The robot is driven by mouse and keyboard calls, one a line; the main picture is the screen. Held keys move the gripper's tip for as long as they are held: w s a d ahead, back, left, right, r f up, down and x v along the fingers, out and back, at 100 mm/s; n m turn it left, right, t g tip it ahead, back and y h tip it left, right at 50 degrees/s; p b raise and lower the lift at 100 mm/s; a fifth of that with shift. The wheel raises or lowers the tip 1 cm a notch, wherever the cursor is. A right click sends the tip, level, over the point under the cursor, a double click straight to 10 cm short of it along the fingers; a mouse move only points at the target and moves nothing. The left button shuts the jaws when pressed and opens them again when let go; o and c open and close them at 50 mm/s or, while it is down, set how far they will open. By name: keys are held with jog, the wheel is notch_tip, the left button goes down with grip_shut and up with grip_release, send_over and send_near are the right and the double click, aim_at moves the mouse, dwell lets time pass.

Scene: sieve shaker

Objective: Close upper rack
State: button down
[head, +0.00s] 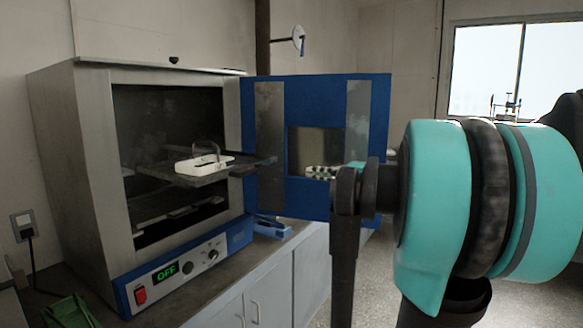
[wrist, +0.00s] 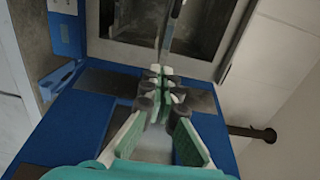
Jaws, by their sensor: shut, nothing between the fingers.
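The upper rack (head: 215,179) is a dark shelf in the open oven (head: 150,88). It sticks out past the oven's front, and its front end reaches in front of the open blue door (head: 308,88). A white tray (head: 186,166) with a thin raised handle sits on the rack. My gripper (head: 310,172) is shut and empty, to the right of the rack's front end, with a small gap in the head view. In the wrist view my gripper (wrist: 160,92) has its fingertips together, with the blue door (wrist: 75,122) behind them. I cannot clearly tell the rack there.
A lower rack (head: 160,207) sits inside the oven. The oven's control panel (head: 195,265) reads OFF. The oven stands on a grey counter (head: 265,252) with a blue object (head: 275,228) at its edge. A green object (head: 65,312) lies at lower left.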

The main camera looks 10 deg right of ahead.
jog(key=x, duration=1.3)
jog(key=shift+w+a+r, duration=0.25)
jog(key=shift+w+a, duration=0.05)
jog(key=x, duration=3.3)
jog(key=shift+w+a+r, duration=0.2)
jog(key=shift+a+r, duration=0.05)
jog(key=shift+r, duration=0.15)
